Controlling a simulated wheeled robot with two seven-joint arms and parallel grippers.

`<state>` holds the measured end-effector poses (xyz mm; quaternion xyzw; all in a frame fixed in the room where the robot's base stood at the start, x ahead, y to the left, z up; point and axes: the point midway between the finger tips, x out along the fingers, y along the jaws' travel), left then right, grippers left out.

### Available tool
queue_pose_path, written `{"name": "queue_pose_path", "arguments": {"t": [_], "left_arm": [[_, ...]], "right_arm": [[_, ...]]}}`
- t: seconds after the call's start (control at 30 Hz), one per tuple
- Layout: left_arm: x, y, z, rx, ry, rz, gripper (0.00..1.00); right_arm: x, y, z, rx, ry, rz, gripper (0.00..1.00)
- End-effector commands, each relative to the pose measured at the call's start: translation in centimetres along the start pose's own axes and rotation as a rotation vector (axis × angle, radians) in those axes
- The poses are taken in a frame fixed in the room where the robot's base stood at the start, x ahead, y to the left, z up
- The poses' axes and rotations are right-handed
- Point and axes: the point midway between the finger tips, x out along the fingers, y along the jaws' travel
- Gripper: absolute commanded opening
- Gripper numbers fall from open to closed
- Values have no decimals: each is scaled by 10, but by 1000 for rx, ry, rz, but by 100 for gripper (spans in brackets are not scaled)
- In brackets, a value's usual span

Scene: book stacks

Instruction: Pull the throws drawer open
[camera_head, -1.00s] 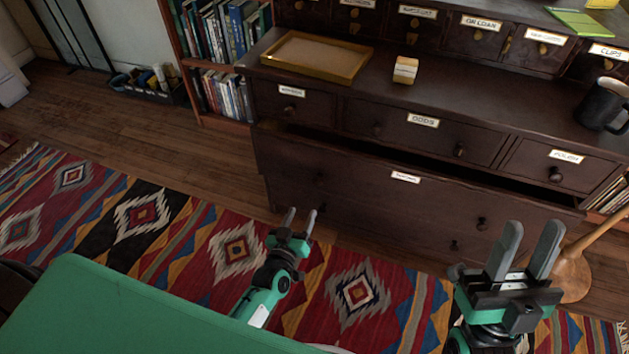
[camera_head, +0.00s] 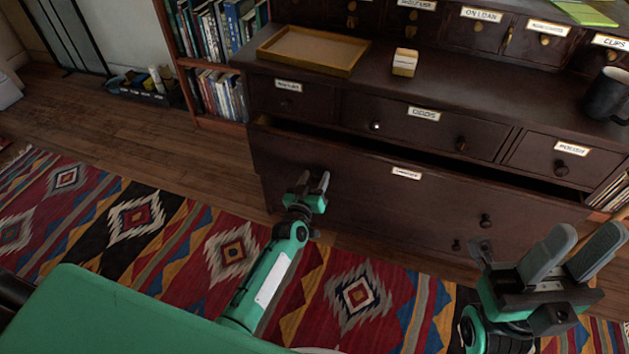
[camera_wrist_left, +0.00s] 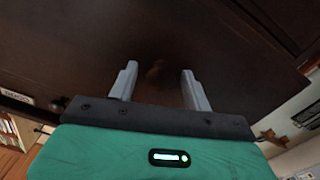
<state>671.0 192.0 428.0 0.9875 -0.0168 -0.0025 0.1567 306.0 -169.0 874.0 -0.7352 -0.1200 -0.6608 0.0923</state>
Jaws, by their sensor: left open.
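The throws drawer (camera_head: 385,195) is the wide dark drawer under the odds drawer, with a small label (camera_head: 407,173). It stands partly out, with a dark gap along its top edge. My left gripper (camera_head: 313,182) is open in front of the drawer's left part and hides the knob there. In the left wrist view a dim dark knob (camera_wrist_left: 155,70) shows between and beyond the open fingers (camera_wrist_left: 158,85); contact cannot be told. My right gripper (camera_head: 572,252) is open and empty at the lower right.
The dresser top holds a tray (camera_head: 315,52), a small block (camera_head: 405,62) and a dark mug (camera_head: 607,95). Smaller closed drawers (camera_head: 420,122) sit above the throws drawer. A patterned rug (camera_head: 130,225) covers the floor in front. A bookcase (camera_head: 215,70) stands at the left.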

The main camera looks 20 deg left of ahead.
Motion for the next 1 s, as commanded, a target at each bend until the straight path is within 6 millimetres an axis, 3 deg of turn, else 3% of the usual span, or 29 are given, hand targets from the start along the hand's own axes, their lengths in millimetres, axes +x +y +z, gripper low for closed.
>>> {"name": "queue_pose_path", "arguments": {"t": [0.27, 0.53, 0.77, 1.0], "left_arm": [[1, 0, 0, 0, -1, 0, 49], [1, 0, 0, 0, 0, 0, 0], [-1, 0, 0, 0, -1, 0, 0], [-18, 1, -1, 1, -3, 0, 0]], "right_arm": [[1, 0, 0, 0, 3, -1, 36], [1, 0, 0, 0, 3, -1, 36], [2, 0, 0, 0, 3, -1, 36], [6, 0, -2, 1, -12, 6, 36]]}}
